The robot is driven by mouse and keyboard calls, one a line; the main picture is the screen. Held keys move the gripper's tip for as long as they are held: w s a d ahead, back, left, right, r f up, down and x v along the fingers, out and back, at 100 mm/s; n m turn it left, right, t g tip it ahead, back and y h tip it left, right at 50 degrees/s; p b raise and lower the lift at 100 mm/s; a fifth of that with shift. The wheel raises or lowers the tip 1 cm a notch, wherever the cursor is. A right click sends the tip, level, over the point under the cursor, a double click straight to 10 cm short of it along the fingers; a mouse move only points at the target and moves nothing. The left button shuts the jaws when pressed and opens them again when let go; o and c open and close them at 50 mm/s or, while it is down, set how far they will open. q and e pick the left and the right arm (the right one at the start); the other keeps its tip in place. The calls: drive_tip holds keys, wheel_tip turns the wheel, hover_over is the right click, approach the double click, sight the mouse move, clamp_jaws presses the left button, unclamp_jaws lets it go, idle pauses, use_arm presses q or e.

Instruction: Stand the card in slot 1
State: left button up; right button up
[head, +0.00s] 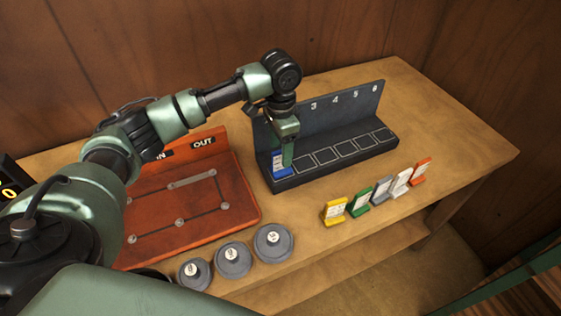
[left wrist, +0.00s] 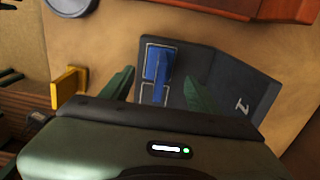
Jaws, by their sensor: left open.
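The blue card (head: 278,161) stands at the left end of the dark numbered rack (head: 345,150), over the end slot; the left wrist view shows the blue card (left wrist: 156,64) on the outlined slot nearest the rack's end. The numeral 1 is on the rack's back wall (left wrist: 241,104) beside it. My left gripper (head: 286,160) reaches down at the card. In the left wrist view its fingers (left wrist: 158,76) are spread to either side of the card, with gaps visible. The gripper partly hides the card and the numerals 1 and 2 in the head view.
Yellow (head: 335,211), green (head: 359,199), grey (head: 382,190), white (head: 401,182) and orange (head: 421,172) cards stand in front of the rack. A red board (head: 190,205) marked OUT is left of it. Round grey weights (head: 273,242) sit at the table's front edge.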

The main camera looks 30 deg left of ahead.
use_arm(q)
wheel_tip(320, 180, up, 6)
drive_tip(key=shift+r+b, duration=0.1)
drive_tip(key=shift+b, duration=0.4)
